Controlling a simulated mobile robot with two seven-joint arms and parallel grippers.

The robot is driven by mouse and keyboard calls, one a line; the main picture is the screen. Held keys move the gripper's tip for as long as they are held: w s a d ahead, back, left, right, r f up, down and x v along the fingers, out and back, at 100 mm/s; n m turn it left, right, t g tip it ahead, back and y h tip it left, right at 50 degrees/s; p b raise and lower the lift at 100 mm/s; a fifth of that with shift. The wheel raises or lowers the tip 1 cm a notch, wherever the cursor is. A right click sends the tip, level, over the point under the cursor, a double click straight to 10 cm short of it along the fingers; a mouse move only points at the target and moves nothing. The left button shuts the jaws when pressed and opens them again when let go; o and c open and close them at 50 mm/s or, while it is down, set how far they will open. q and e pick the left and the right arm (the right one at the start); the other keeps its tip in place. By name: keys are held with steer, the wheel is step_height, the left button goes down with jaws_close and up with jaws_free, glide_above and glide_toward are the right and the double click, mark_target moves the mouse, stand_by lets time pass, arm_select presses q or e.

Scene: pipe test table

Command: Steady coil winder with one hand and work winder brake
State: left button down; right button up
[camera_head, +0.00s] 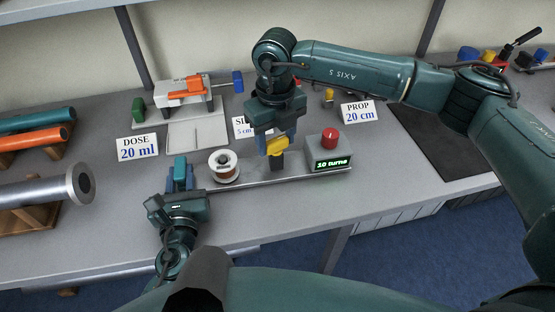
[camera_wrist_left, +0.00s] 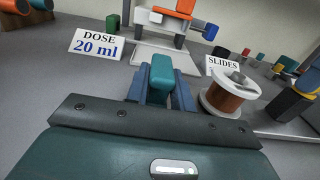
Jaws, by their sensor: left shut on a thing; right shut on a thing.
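The coil winder has a long flat base (camera_head: 252,182) on the table, with a copper-wound white spool (camera_head: 223,166) and a grey box (camera_head: 329,153) with a red knob and a display reading "10 turns". My left gripper (camera_head: 181,182) is shut on a teal block (camera_head: 180,164) at the winder's left end. The block shows between the blue fingers in the left wrist view (camera_wrist_left: 161,72), left of the spool (camera_wrist_left: 230,97). My right gripper (camera_head: 275,138) points down, shut on a yellow piece (camera_head: 278,147), apparently the brake, on a dark post between spool and box. Its fingers partly hide it.
A "DOSE 20 ml" card (camera_head: 138,148) and an orange-and-white syringe device (camera_head: 185,92) stand behind left. Pipes on wooden stands (camera_head: 40,192) fill the far left. A "PROP 20 cm" card (camera_head: 358,111) stands behind the box. The table front is clear.

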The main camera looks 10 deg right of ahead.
steer(key=n, duration=0.3)
stand_by(0.4)
steer(key=shift+n, duration=0.3)
steer(key=n, duration=0.2)
steer(key=shift+n, duration=0.7)
